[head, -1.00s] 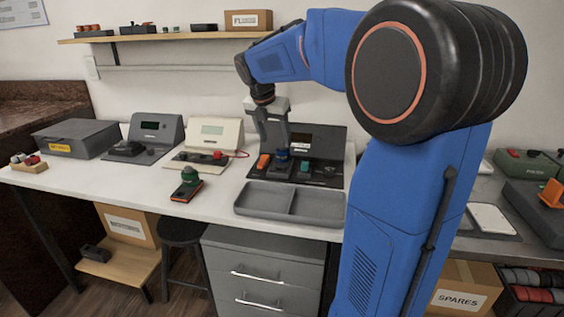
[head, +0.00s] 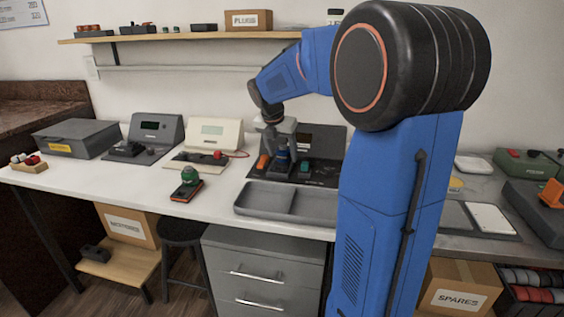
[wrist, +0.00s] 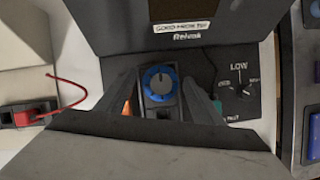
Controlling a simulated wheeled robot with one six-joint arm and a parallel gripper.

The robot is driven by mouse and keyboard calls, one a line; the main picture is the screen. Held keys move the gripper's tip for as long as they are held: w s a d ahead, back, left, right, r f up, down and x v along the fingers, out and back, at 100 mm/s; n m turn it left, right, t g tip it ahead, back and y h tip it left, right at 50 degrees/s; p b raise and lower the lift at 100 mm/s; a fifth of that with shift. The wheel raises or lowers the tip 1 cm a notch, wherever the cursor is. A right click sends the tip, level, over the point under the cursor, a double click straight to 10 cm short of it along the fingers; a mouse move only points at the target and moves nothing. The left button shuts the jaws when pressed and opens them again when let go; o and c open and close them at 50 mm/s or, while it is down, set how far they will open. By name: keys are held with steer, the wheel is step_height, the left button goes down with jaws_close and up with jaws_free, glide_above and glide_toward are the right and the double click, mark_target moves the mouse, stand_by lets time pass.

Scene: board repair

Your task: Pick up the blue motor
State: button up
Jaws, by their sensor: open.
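The blue motor (wrist: 160,84) sits upright on the dark test device (wrist: 229,66), seen from above as a blue ring with a grey centre. In the head view the blue motor (head: 282,158) is partly covered by my gripper. My gripper (wrist: 163,85) is open, with one finger on each side of the motor. Whether the fingers touch it cannot be told. My gripper (head: 281,150) also shows in the head view, low over the dark device. An orange piece (head: 262,162) and a teal piece (head: 305,166) stand on either side of the motor.
A grey two-part tray (head: 285,212) lies in front of the device. A cream device (head: 213,139) with a red plug and wire stands to the left. A green-topped part (head: 188,180) stands on the table left of the tray.

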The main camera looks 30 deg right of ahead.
steer(key=c, duration=1.2)
steer(key=shift+o, duration=0.2)
step_height(320, 180, up, 10)
